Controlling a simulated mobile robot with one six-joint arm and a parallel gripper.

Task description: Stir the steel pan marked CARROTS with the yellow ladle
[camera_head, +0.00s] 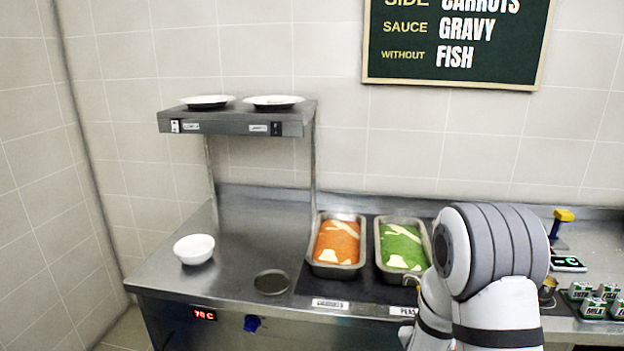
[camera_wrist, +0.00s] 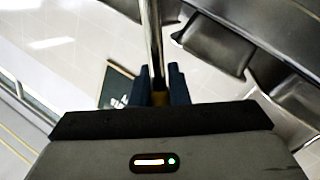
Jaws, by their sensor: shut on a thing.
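The steel pan of orange food (camera_head: 337,270) stands on the counter, with a small label (camera_head: 330,303) in front that seems to read CARROTS. Pale pieces lie on the orange food. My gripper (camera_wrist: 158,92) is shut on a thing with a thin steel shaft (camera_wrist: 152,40). A yellowish part of it shows between the dark blue fingers, so it looks like the yellow ladle. Its bowl end is out of view. In the head view my arm covers the lower right, and the gripper cannot be made out.
A pan of green food (camera_head: 403,268), marked PEAS, stands right of the orange one. A white bowl (camera_head: 194,249) and a two-plate shelf (camera_head: 237,122) are to the left. A yellow-topped object (camera_head: 563,214) and small cartons (camera_head: 598,298) are at the right. The front-left counter is mostly clear.

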